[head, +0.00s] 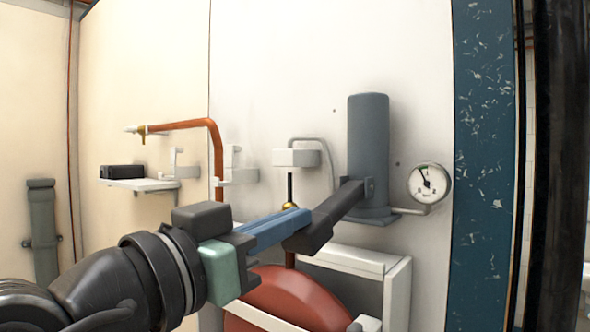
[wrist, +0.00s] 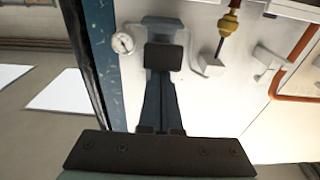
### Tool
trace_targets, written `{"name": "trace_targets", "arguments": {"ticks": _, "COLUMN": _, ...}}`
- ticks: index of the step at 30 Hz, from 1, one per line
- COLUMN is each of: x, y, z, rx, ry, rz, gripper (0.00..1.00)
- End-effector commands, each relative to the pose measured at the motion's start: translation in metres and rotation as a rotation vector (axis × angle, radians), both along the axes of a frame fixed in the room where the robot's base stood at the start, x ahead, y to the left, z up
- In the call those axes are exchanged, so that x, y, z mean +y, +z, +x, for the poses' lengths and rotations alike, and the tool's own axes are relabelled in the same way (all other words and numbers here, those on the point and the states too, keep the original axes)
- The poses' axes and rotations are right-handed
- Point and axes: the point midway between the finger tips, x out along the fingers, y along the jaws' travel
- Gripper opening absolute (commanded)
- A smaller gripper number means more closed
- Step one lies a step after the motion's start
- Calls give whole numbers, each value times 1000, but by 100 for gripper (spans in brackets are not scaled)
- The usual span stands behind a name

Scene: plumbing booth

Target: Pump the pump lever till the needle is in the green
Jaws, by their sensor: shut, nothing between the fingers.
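The pump is a grey upright cylinder (head: 368,140) on the white panel. Its dark lever (head: 312,232) sticks out from the lower cylinder towards me and slopes down; its blocky grip also shows in the wrist view (wrist: 165,57). My gripper (head: 303,213) is shut with nothing between its blue fingers. The fingers lie along the upper side of the grip, touching or very close. The round gauge (head: 430,184) is right of the pump. Its needle points up and slightly left, near a small green mark; whether it is inside the green is too small to tell.
A red tank (head: 285,300) and a white box frame (head: 398,285) sit below the lever. A copper pipe (head: 216,150) and white brackets are on the panel to the left. A scratched blue post (head: 484,160) stands right of the gauge.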

Motion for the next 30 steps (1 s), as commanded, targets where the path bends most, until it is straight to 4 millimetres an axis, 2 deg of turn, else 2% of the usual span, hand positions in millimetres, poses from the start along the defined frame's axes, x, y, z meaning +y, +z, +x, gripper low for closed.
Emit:
{"name": "trace_targets", "arguments": {"ticks": 1, "x": -1, "y": -8, "z": 1, "rx": -4, "ry": -1, "rz": -6, "gripper": 0}}
{"name": "trace_targets", "arguments": {"ticks": 3, "x": -1, "y": -10, "z": 1, "rx": -14, "ry": -2, "rz": -13, "gripper": 0}}
{"name": "trace_targets", "arguments": {"ticks": 23, "x": -1, "y": -10, "z": 2, "rx": -31, "ry": -1, "rz": -26, "gripper": 0}}
{"name": "trace_targets", "arguments": {"ticks": 26, "x": -3, "y": -5, "z": 3, "rx": -31, "ry": -2, "rz": -26, "gripper": 0}}
{"name": "trace_targets", "arguments": {"ticks": 30, "x": -8, "y": 12, "z": 7, "rx": -32, "ry": -3, "rz": -25, "gripper": 0}}
